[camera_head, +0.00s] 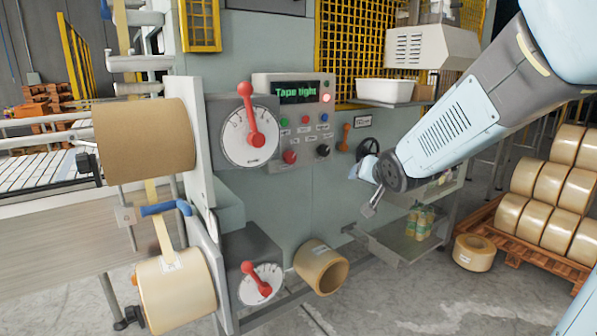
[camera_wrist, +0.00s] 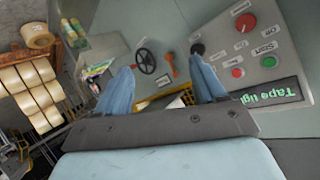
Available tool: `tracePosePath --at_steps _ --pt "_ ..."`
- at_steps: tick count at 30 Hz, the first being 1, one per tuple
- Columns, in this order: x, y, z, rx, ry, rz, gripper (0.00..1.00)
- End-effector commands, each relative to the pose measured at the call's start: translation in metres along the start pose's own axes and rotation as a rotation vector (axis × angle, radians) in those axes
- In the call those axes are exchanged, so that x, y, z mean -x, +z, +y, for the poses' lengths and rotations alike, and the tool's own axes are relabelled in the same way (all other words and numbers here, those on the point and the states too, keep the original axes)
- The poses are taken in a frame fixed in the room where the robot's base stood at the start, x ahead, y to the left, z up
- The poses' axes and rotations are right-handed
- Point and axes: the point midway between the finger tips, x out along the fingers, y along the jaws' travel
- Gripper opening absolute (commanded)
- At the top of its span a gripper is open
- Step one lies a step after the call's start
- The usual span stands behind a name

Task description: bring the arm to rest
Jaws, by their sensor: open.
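My arm (camera_head: 455,125) reaches in from the right in the head view, in front of the machine's face. My gripper (camera_head: 368,190) hangs at its end, below and right of the control panel (camera_head: 268,85). In the wrist view my gripper (camera_wrist: 163,82) has its two blue fingers spread apart with nothing held between them. A black handwheel (camera_wrist: 146,61) and an orange lever (camera_wrist: 172,66) show beyond the fingers. The orange lever (camera_head: 345,138) is left of my gripper in the head view. I cannot tell the exact gap to the machine.
The panel display (camera_head: 299,92) reads "Tape tight". Red-handled dials (camera_head: 250,135) and large tape rolls (camera_head: 145,138) are to the left. A shelf (camera_head: 395,240) with bottles is below my gripper. Stacked rolls (camera_head: 550,183) stand on a pallet at right. A loose roll (camera_head: 473,253) lies nearby.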

Motion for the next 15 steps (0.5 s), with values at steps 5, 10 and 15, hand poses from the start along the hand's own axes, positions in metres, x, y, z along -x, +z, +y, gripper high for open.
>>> tracePosePath --at_steps 5,10,15 --pt "0.054 0.005 0.025 0.097 0.132 -0.084 0.7" --pt "0.107 0.021 0.045 0.169 0.216 -0.203 0.7" --pt "0.163 0.044 0.061 0.229 0.246 -0.341 0.7"
